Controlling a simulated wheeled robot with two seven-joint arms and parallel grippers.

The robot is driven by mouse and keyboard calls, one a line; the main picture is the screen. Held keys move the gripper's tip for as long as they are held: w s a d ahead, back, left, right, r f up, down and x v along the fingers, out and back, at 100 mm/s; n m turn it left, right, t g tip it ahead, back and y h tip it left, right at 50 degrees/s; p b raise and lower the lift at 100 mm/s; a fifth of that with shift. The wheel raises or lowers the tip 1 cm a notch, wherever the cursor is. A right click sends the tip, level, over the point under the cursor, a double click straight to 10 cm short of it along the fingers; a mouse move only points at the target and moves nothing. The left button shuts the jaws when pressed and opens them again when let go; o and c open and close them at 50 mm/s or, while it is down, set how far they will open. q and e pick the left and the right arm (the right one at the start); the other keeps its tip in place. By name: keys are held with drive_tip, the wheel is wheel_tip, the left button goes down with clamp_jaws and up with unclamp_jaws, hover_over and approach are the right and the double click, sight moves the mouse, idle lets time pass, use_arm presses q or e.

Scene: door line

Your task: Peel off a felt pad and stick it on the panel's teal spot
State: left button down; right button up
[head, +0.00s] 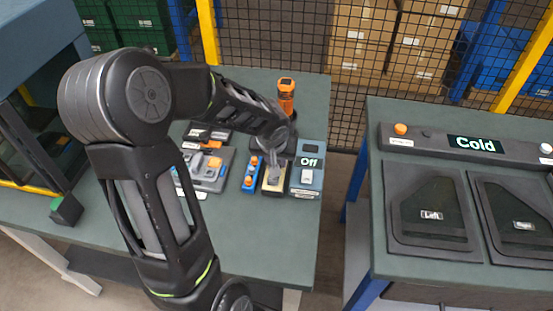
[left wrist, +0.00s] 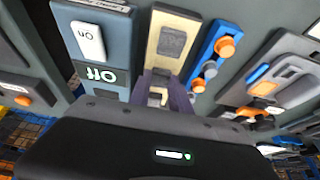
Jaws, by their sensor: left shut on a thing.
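A grey felt pad (left wrist: 172,42) lies on the beige strip (left wrist: 186,20), apart from the fingers. I cannot make out a teal spot. My right gripper is not in view.
A blue bar with orange knobs (head: 251,172) and the switch box (head: 306,175) flank the strip closely. An orange-topped tool (head: 286,95) stands behind. Grey fixtures (head: 205,170) lie to the left.

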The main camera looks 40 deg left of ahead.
use_arm(q)
drive_tip(key=shift+r, duration=0.2)
drive_tip(key=shift+r+p, duration=1.85)
drive_tip(key=shift+r, duration=1.1)
